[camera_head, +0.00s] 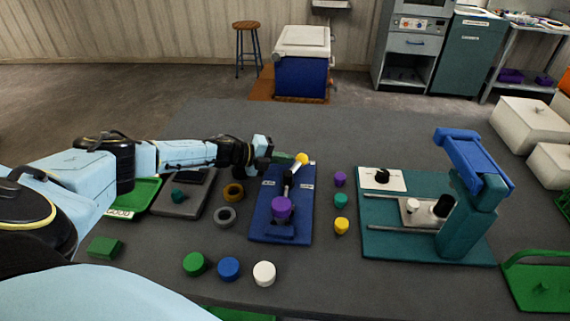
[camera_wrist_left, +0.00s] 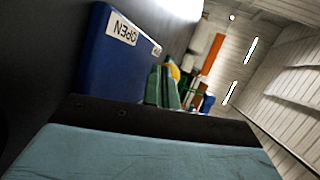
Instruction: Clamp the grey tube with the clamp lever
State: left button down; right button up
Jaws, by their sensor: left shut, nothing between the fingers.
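The clamp stands on a blue base plate (camera_head: 263,219) in the middle of the table, with a white label on each side. Its dark lever (camera_head: 292,171) points to the far side and ends in a yellow knob (camera_head: 303,159). A purple round part (camera_head: 281,207) sits at the near end. My left gripper (camera_head: 284,157) is shut and empty, its green fingertips just left of the knob; I cannot tell whether they touch. In the left wrist view the fingers (camera_wrist_left: 162,88) partly cover the knob (camera_wrist_left: 174,73), beside the blue plate's OPEN label (camera_wrist_left: 122,28). I cannot make out a grey tube for sure. My right gripper is out of view.
Green, blue and white caps (camera_head: 264,273) lie in front. Small purple, teal and yellow pieces (camera_head: 341,226) stand to its right, before a teal fixture (camera_head: 385,246) with a blue handle (camera_head: 475,163).

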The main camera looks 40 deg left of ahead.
pick_arm(q)
jog(key=shift+w+d, duration=0.45)
jog(key=shift+d, duration=0.15)
jog(key=shift+d, duration=0.1)
dwell(0.3)
jog(key=v, duration=1.1)
jog(key=shift+s+a, duration=0.3)
jog(key=shift+v, duration=0.85)
jog(key=shift+r, duration=0.15)
